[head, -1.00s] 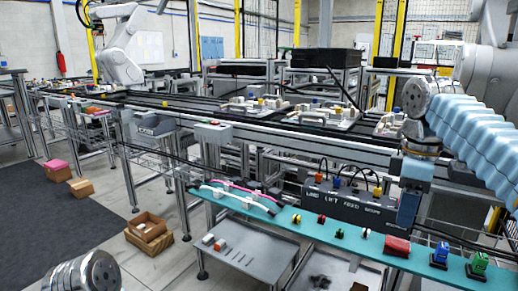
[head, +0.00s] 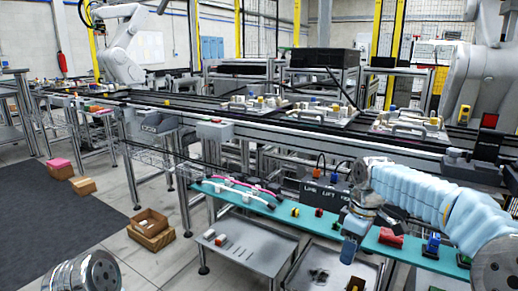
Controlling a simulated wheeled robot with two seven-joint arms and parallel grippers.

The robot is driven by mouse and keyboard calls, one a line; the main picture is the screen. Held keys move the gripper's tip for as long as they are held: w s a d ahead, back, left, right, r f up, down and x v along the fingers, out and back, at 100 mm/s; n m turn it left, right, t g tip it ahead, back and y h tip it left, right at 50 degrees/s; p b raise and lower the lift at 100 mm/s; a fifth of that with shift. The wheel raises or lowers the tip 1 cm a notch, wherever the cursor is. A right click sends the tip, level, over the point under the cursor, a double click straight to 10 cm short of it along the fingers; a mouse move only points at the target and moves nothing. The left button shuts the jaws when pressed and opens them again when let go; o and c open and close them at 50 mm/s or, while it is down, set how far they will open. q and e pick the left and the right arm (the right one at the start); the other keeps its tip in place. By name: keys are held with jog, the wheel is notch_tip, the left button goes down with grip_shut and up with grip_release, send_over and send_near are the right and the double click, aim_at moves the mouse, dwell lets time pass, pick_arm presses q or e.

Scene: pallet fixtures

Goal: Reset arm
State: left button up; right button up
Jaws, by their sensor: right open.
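My right arm, in a light-blue sleeve, comes in from the right in the head view. Its gripper (head: 350,240) points down at the front edge of the teal shelf (head: 265,203), left of a red block (head: 391,239). The jaws are small in the picture, and I see nothing held between them. At the lower left only a round metal link of my left arm shows; the left gripper is out of the picture.
A dark control box (head: 325,195) stands behind the shelf, partly hidden by my right arm. White and pink handles (head: 236,191), small coloured parts and a blue block (head: 432,245) lie along the shelf. The conveyor (head: 290,140) carries pallet fixtures (head: 325,113). A wooden crate (head: 150,231) sits on the floor.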

jog(key=s+a+f+m+y, duration=0.15)
jog(key=a+f, duration=0.25)
jog(key=f, duration=0.8)
jog(key=s+a+f+m+y, duration=0.1)
jog(key=s+a+f+m, duration=0.15)
jog(key=f, duration=0.95)
jog(key=s+a+f+m, duration=0.2)
jog(key=s+f+m, duration=0.2)
jog(key=s+f, duration=0.4)
jog(key=s+a+f+m, duration=0.3)
jog(key=s+f, duration=0.5)
jog(key=s, duration=0.3)
jog(key=shift+a+f+m+y, duration=0.15)
jog(key=shift+a+m+y, duration=0.05)
jog(key=shift+m+y, duration=0.2)
